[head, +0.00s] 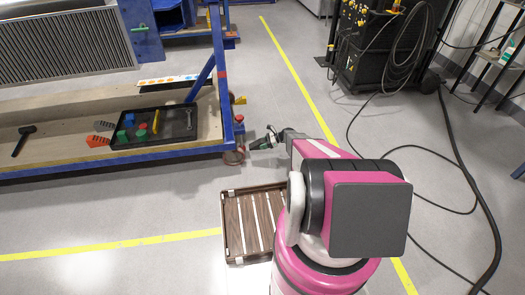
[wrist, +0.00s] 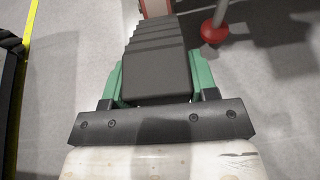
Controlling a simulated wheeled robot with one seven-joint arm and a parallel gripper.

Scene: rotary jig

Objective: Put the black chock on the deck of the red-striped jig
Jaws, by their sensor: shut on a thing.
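The black chock (wrist: 158,65), a dark stepped block, is held between the green fingers of my gripper in the wrist view. My gripper (head: 263,143) is shut on it and shows in the head view just right of the jig's near right corner. The fingers hide the chock's sides, and it is too small to make out clearly in the head view. The jig has a blue frame (head: 218,45) with red bands on its post. Its pale wooden deck (head: 65,128) is at the left, to the left of my gripper.
On the deck are a black tray (head: 172,137) with small coloured parts, a dark hammer-like tool (head: 24,138), and red (head: 97,141) and grey (head: 104,126) stepped pieces. A slatted brown crate (head: 232,225) lies on the floor. A red foot (wrist: 213,30) stands near the chock.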

